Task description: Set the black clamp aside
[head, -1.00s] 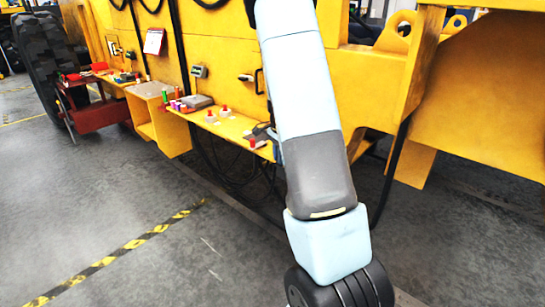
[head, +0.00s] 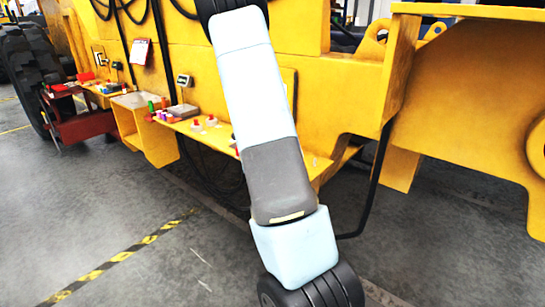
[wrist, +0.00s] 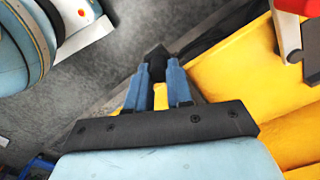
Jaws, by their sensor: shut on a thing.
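In the wrist view, my gripper (wrist: 158,72) has two blue fingers shut on the black clamp (wrist: 156,54), a dark blocky piece at the fingertips. Its far part stands out beyond the tips. It is held beside the yellow ledge (wrist: 225,65), with grey floor behind it in the picture. I cannot tell how far above the ledge or floor it is. In the head view, my own arm hides the gripper and the clamp.
A red and white fixture with a dark base (wrist: 290,38) stands on the ledge at the wrist view's upper right. In the head view, the yellow shelf (head: 223,138) holds red-topped pieces (head: 211,121) and a grey scale (head: 183,109). Open floor (head: 110,220) lies left.

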